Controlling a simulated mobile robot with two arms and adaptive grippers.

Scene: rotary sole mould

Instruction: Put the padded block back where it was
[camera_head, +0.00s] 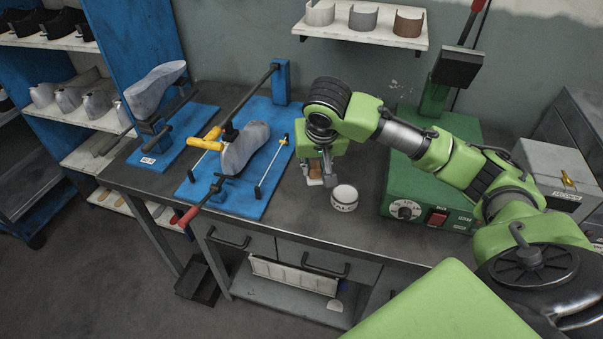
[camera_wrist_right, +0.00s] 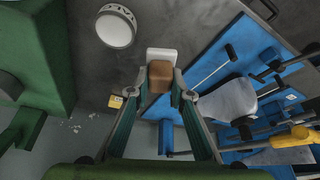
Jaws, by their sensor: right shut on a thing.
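The padded block (camera_wrist_right: 161,76) has a brown part and a white part. My right gripper (camera_head: 318,172) points down over the bench and is shut on it, with one finger on each side in the right wrist view. In the head view only a small part of the block (camera_head: 315,182) shows below the fingers, close to the bench top. I cannot tell whether it touches the bench. My left gripper is not in view.
A white tub (camera_head: 344,198) stands just right of the gripper, and a green machine (camera_head: 432,195) farther right. A blue fixture plate (camera_head: 205,194) with a grey sole mould (camera_head: 245,146) lies to the left. A wall shelf (camera_head: 362,32) hangs behind.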

